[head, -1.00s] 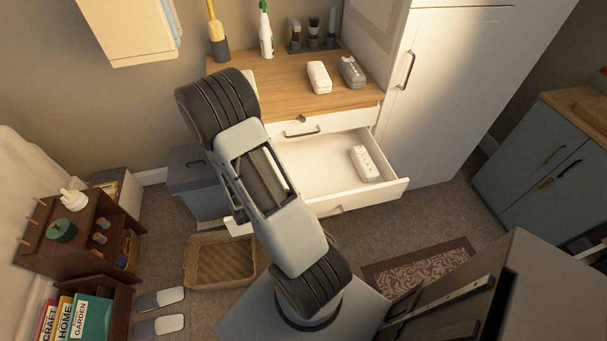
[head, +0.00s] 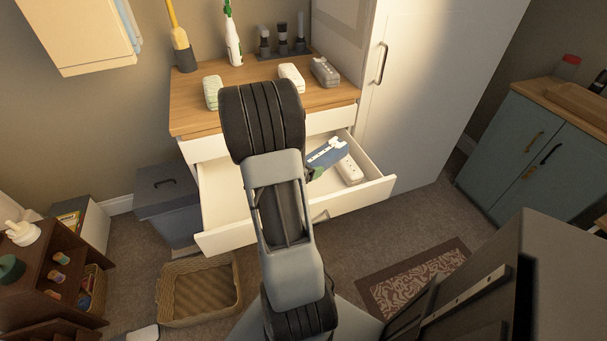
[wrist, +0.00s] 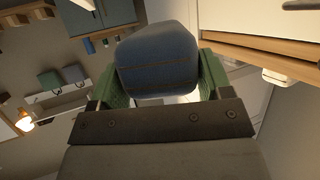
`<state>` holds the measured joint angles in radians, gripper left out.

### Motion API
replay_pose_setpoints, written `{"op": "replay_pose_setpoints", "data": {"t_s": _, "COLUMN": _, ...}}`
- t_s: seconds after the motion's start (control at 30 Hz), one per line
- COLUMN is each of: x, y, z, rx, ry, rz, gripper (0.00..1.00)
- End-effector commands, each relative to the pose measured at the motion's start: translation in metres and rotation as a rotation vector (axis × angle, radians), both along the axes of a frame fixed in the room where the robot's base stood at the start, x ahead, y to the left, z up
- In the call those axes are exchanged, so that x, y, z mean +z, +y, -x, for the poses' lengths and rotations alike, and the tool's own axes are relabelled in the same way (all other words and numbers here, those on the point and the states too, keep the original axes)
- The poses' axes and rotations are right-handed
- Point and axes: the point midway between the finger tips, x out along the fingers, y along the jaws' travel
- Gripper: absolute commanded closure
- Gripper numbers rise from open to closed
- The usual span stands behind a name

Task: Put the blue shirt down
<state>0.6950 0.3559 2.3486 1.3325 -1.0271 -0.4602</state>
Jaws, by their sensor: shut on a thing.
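The blue shirt (wrist: 158,52) is a folded, rounded dark blue bundle in the wrist view. My gripper (wrist: 158,80) is shut on it, with a green finger on each side. In the head view a small blue and white patch (head: 324,156) shows past my arm, over the open drawer. A bit of green finger is beside it. My arm hides most of the gripper there. I cannot tell whether the shirt touches anything below.
The white drawer (head: 228,240) is pulled out, with a white folded bundle (head: 350,171) at its right. The wooden counter (head: 195,118) above holds several rolled bundles and bottles. A wicker basket (head: 176,322) and grey bin (head: 168,222) stand at lower left.

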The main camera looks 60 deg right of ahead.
Motion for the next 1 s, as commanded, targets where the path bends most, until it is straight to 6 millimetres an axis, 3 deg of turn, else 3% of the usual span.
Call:
{"op": "replay_pose_setpoints", "data": {"t_s": 0.13, "x": -0.020, "y": -0.033, "z": -0.021, "rx": -0.001, "ry": 0.002, "rz": 0.002, "gripper": 0.55}}
{"op": "replay_pose_setpoints", "data": {"t_s": 0.4, "x": -0.060, "y": -0.059, "z": -0.038, "rx": 0.003, "ry": 0.001, "rz": 0.001, "gripper": 0.55}}
{"op": "replay_pose_setpoints", "data": {"t_s": 0.77, "x": -0.074, "y": -0.070, "z": -0.045, "rx": 0.002, "ry": 0.000, "rz": 0.001, "gripper": 0.55}}
{"op": "replay_pose_setpoints", "data": {"t_s": 1.0, "x": -0.104, "y": -0.070, "z": -0.046, "rx": 0.003, "ry": 0.002, "rz": 0.001, "gripper": 0.55}}
